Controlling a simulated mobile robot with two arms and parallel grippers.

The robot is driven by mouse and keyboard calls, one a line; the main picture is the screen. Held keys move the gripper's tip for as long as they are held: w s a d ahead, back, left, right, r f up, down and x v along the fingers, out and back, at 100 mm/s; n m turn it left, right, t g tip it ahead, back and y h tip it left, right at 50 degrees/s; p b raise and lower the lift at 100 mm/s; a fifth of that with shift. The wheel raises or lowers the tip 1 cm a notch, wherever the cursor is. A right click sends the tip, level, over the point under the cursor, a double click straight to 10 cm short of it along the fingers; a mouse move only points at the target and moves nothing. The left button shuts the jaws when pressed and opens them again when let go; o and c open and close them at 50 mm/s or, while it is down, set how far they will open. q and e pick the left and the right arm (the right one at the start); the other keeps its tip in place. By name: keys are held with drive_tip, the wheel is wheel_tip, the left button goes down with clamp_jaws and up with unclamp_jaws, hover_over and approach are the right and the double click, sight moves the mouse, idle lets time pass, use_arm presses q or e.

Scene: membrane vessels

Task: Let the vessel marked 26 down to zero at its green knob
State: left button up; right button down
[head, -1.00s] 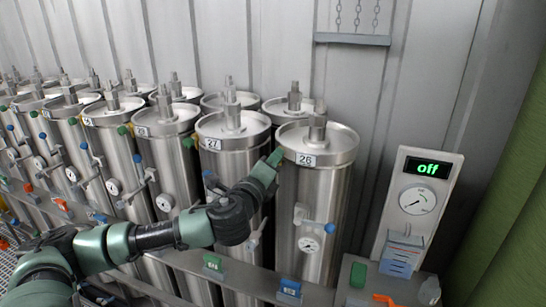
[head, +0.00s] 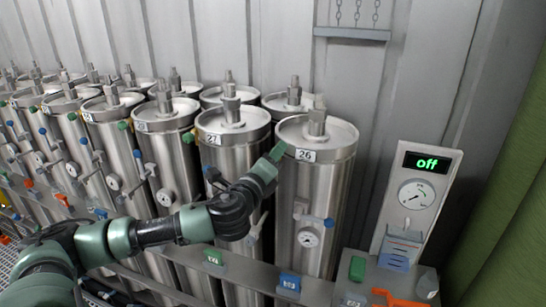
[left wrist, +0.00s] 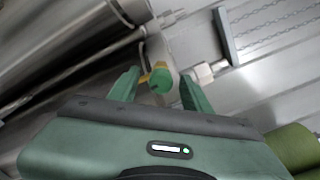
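The vessel marked 26 (head: 312,195) is an upright steel cylinder, nearest the right in the head view, with its label (head: 305,155) below the lid. Its small round gauge (head: 308,238) is too small to read. A blue knob (head: 329,222) sits beside that gauge. My left gripper (head: 277,152) is at the vessel's upper left edge and hides its green knob in the head view. In the left wrist view, a round green knob (left wrist: 161,81) with a yellow part behind lies between my open left fingers (left wrist: 160,88), with a gap on each side. My right gripper is out of view.
The vessel marked 27 (head: 228,170) stands close on the left, with more vessels beyond. A panel (head: 448,170) at right has a display reading "off" and a gauge. A rail (head: 250,277) with coloured tags runs along the front.

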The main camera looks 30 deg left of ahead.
use_arm(q)
drive_tip(key=shift+s, duration=0.1)
drive_tip(key=b+v, duration=0.3)
drive_tip(key=v, duration=0.4)
drive_tip(key=shift+s, duration=0.3)
drive_tip(key=shift+d+f, duration=0.1)
